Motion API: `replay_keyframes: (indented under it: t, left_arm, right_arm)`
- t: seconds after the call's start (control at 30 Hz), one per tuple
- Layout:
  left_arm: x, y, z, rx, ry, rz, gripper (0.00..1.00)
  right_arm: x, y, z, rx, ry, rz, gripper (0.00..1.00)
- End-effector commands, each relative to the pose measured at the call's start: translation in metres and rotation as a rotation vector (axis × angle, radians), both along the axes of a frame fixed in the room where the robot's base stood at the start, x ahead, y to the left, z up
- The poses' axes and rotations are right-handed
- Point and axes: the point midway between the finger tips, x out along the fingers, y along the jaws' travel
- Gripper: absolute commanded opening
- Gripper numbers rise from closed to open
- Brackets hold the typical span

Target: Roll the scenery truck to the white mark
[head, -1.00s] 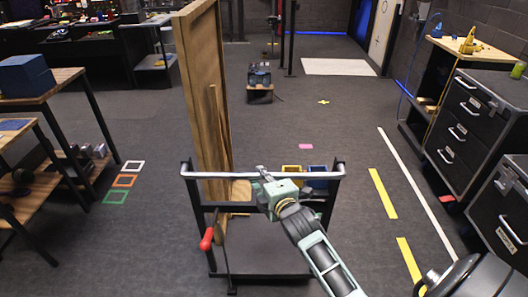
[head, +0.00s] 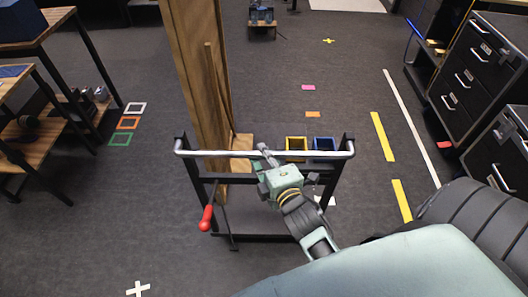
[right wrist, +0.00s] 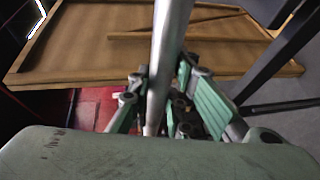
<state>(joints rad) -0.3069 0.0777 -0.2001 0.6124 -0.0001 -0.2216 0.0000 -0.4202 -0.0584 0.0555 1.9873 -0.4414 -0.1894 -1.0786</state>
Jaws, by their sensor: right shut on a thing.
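The scenery truck (head: 265,228) is a dark wheeled frame with a silver push bar (head: 215,153), a tall wooden flat (head: 190,75) on its left side and a red-handled lever (head: 206,218). My right gripper (head: 264,160) is shut on the push bar near its middle. The right wrist view shows its fingers (right wrist: 157,100) around the bar (right wrist: 172,40). A white cross (head: 138,288) lies on the floor at the near left, apart from the truck. A white patch (head: 326,201) shows partly behind the truck's right post. My left gripper is out of view.
Left of the truck are white (head: 135,107), orange (head: 128,123) and green (head: 119,139) floor squares and wooden shelving (head: 45,130). Yellow strips (head: 383,137), a long white line (head: 410,125) and dark drawer cabinets (head: 470,75) are at right.

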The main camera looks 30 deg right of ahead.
Motion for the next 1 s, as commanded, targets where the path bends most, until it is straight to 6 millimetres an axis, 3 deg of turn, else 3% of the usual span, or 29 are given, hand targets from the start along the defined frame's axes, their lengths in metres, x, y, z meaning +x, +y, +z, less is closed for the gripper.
replay_keyframes:
  t: [0.1, 0.13, 0.33, 0.73, 1.0]
  left_arm:
    - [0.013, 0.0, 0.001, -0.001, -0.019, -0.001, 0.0]
    - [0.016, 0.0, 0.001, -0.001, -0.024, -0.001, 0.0]
    - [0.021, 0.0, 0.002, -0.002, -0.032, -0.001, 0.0]
    - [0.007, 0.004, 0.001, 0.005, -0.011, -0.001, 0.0]
    - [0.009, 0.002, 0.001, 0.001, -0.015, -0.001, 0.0]
  right_arm:
    - [0.0, 0.002, -0.001, 0.01, 0.001, 0.001, 0.0]
    - [0.0, 0.002, -0.001, 0.01, 0.001, 0.001, 0.19]
    - [0.0, 0.001, -0.001, 0.006, 0.002, 0.001, 0.37]
    - [-0.006, 0.001, 0.0, 0.003, 0.001, 0.001, 0.37]
    - [-0.053, 0.009, 0.007, 0.005, 0.005, 0.0, 0.37]
